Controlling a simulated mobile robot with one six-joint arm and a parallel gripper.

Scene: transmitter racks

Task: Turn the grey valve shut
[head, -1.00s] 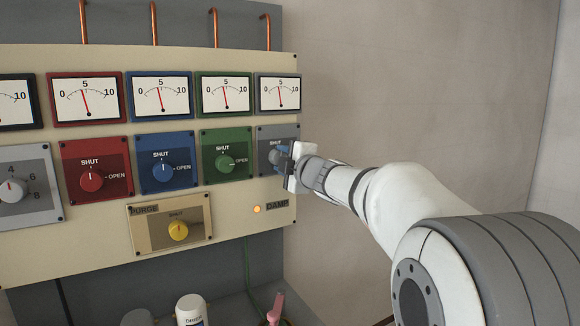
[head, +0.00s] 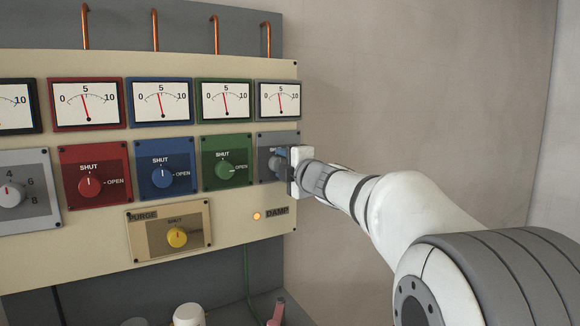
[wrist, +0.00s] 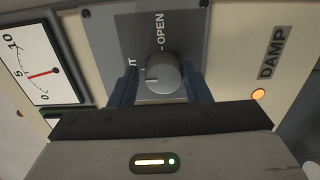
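The grey valve's knob (wrist: 165,74) shows in the wrist view on its grey plate (wrist: 119,33). Its white mark points left, toward the partly covered SHUT label, not toward OPEN above it. My gripper (wrist: 162,85) has one blue finger on each side of the knob. The fingers stand close to its sides; I cannot tell whether both press on it. In the head view my gripper (head: 285,165) is at the grey plate (head: 291,138), and the hand hides most of the valve.
Green (head: 225,170), blue (head: 162,177) and red (head: 89,186) valves sit to the left, with gauges above. A yellow purge knob (head: 177,237) is lower. The lit DAMP lamp (head: 256,216) is below the grey plate. Right of the panel is bare wall.

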